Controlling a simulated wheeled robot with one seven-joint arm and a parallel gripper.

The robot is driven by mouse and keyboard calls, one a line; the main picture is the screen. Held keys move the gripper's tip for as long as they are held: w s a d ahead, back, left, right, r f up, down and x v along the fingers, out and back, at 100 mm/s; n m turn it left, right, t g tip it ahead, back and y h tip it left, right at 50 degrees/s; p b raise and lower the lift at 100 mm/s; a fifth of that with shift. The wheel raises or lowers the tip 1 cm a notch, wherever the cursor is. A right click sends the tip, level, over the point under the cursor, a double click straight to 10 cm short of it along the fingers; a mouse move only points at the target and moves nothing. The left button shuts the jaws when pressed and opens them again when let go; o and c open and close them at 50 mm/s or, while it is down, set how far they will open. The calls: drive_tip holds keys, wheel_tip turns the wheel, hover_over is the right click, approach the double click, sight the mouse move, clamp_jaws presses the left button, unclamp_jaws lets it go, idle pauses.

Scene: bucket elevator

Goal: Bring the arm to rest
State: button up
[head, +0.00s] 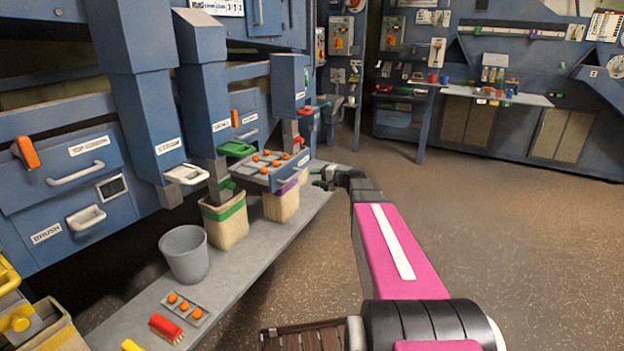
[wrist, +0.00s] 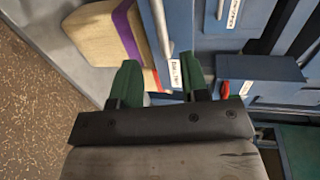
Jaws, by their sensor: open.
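My arm (head: 405,250), pink with a white stripe, reaches forward from the lower right of the head view. Its dark far end, with my gripper (head: 325,180), is small beside the far end of the grey bench. In the wrist view my gripper (wrist: 160,65) shows two green fingers standing apart, so it is open. I see nothing held between them. Beyond the fingers are a tan sack (wrist: 95,35) with a purple band, a thin grey bar (wrist: 160,30) and blue cabinet fronts (wrist: 225,45). Whether the fingers touch any of these I cannot tell.
The grey bench (head: 245,265) carries a grey bucket (head: 185,253), a green-banded sack (head: 226,222), a purple-banded sack (head: 282,204) and a red brush (head: 166,328). Blue chutes and drawers overhang it. The brown floor (head: 500,240) to the right is clear.

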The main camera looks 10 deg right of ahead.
drive_tip(key=shift+s+f, duration=0.1)
drive_tip(key=s+a+f+n+g+h, duration=0.35)
drive_tip(key=s+f, duration=0.35)
drive_tip(key=s, duration=0.3)
drive_tip(key=s+a+f+n+g+h, duration=0.2)
drive_tip(key=s+f+g+h, duration=0.15)
drive_tip(key=s+f, duration=0.5)
drive_tip(key=s+d+n+g+h, duration=0.2)
drive_tip(key=s+h, duration=0.3)
drive_tip(key=s, duration=0.5)
drive_tip(key=shift+s+d+f+g, duration=0.3)
drive_tip(key=shift+d+f, duration=0.05)
drive_tip(key=shift+d, duration=0.3)
